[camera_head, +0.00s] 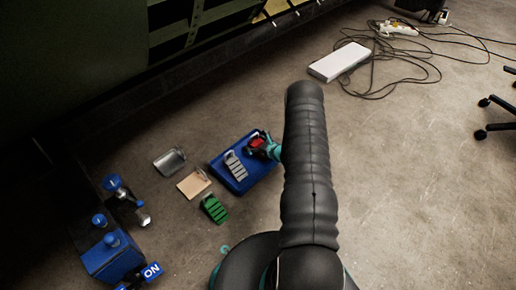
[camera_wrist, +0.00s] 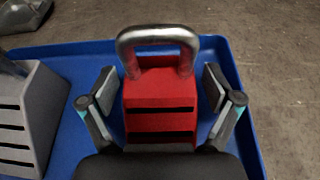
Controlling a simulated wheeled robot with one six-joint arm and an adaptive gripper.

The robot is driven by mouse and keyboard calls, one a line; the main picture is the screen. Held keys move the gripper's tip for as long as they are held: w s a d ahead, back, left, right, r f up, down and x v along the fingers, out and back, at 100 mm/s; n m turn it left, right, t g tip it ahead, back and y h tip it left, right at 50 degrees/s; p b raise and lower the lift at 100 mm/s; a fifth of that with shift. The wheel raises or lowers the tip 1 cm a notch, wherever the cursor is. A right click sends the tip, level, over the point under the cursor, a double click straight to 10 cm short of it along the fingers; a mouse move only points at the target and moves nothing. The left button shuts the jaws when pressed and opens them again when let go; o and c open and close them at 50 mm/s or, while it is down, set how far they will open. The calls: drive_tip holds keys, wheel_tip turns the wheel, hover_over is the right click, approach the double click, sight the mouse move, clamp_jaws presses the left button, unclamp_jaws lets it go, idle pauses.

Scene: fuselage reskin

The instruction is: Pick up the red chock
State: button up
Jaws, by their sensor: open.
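The red chock (camera_wrist: 160,103) sits in the blue tray (camera_wrist: 218,50), with a shiny metal handle arching over its far end. In the wrist view my gripper (camera_wrist: 158,92) is open, with one finger on each side of the red chock. Gaps show between the fingers and the chock's sides. In the head view the red chock (camera_head: 257,142) is a small patch at the upper right of the blue tray (camera_head: 236,185). My gripper (camera_head: 262,147) is there at the chock, partly hidden behind my arm.
A grey chock (camera_wrist: 32,115) stands left of the red one in the tray; it also shows in the head view (camera_head: 235,165). A green chock (camera_head: 214,208), a tan plate (camera_head: 194,184) and a metal pan (camera_head: 169,161) lie left of the tray. Cables (camera_head: 412,70) lie at upper right.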

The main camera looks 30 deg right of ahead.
drive_tip(key=c, duration=1.5)
drive_tip(key=shift+r, duration=0.1)
